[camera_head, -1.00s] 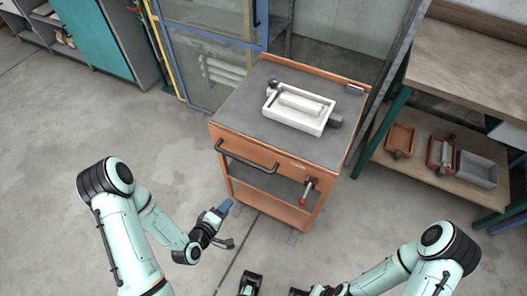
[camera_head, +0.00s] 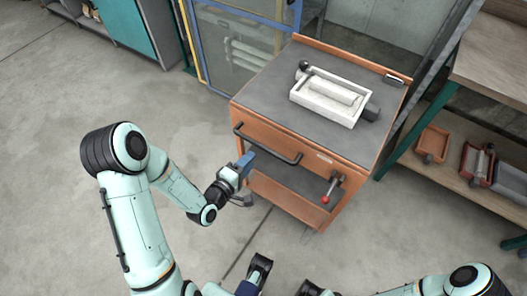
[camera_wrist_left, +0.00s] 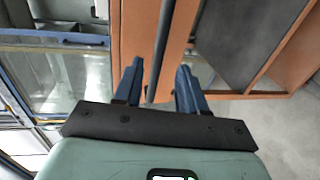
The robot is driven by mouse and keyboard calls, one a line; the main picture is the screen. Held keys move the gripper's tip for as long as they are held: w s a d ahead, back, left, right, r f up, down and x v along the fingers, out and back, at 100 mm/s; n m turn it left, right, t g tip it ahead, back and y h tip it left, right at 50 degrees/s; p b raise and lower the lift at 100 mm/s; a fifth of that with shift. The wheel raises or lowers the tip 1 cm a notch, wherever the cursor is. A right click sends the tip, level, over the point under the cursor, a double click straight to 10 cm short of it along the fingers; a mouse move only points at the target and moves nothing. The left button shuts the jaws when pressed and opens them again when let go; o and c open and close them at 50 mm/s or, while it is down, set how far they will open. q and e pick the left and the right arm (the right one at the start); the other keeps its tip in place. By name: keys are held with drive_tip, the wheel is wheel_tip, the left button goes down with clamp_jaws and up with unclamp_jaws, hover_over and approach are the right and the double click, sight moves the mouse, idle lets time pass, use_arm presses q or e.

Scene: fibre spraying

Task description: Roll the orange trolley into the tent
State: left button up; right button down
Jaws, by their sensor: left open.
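The orange trolley (camera_head: 300,140) stands on the floor, with a grey top and a dark bar handle (camera_head: 268,146) across its near side. My left gripper (camera_head: 244,160) is open just in front of the handle's left part. In the left wrist view the dark handle bar (camera_wrist_left: 160,48) shows between the two blue fingers of the left gripper (camera_wrist_left: 158,82); whether they touch it I cannot tell. A blue-framed enclosure with clear panels (camera_head: 240,45), seemingly the tent, stands behind the trolley. My right gripper is low in the head view, partly cut off, its jaw state unclear.
A white tray with a roller (camera_head: 330,96) lies on the trolley top. A red-knobbed lever (camera_head: 332,188) sits on its front right. A wooden workbench (camera_head: 500,55) with bins on its lower shelf stands close on the right. The floor (camera_head: 70,200) at left is clear.

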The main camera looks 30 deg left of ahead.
sight(263, 146)
use_arm(q)
drive_tip(key=b+x, duration=0.1)
drive_tip(key=x, duration=0.8)
use_arm(e)
drive_tip(key=shift+w+d+f+t, duration=0.15)
drive_tip(key=shift+w+f, duration=0.3)
drive_tip(key=shift+f, duration=0.05)
drive_tip(key=shift+w+d+f+t, duration=0.15)
drive_tip(key=shift+w+f, duration=0.25)
drive_tip(key=shift+f, duration=0.05)
use_arm(q)
drive_tip(key=shift+s, duration=0.1)
clamp_jaws()
